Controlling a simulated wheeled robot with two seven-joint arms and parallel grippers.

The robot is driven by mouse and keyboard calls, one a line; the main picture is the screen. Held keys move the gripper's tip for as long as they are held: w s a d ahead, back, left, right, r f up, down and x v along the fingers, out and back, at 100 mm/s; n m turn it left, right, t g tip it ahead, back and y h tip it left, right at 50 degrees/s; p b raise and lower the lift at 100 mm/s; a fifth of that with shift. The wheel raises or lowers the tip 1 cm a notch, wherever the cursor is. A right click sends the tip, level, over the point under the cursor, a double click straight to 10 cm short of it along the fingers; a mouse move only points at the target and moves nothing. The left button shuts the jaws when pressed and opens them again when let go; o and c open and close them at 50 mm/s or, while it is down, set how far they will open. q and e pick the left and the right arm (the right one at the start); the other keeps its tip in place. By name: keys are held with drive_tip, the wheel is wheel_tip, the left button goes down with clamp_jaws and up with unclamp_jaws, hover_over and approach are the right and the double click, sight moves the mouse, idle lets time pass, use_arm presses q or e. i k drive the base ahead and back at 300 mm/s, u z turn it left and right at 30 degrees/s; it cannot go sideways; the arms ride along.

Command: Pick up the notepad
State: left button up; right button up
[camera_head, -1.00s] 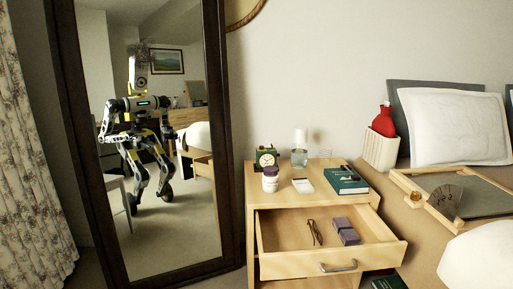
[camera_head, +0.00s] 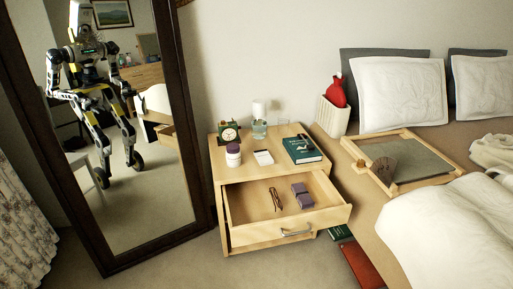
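A small white flat pad (camera_head: 263,157), which looks like the notepad, lies on top of the wooden nightstand (camera_head: 222,165). It sits between a white jar with a purple lid (camera_head: 233,156) and a dark green book (camera_head: 302,149). Nothing covers it. Neither of my grippers is directly in view. My body shows only as a reflection in the mirror, too small to read the grippers there.
The nightstand drawer (camera_head: 330,217) is open, holding glasses (camera_head: 275,199) and purple blocks (camera_head: 301,195). A clock (camera_head: 229,132) and a glass (camera_head: 260,129) stand behind the pad. The bed (camera_head: 345,150) is right, the mirror (camera_head: 184,150) left. A red object (camera_head: 362,264) lies low beside the bed.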

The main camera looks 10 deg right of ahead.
sight(264, 157)
drive_tip(key=z, duration=0.35)
drive_tip(key=i, duration=1)
drive_tip(key=u, duration=0.15)
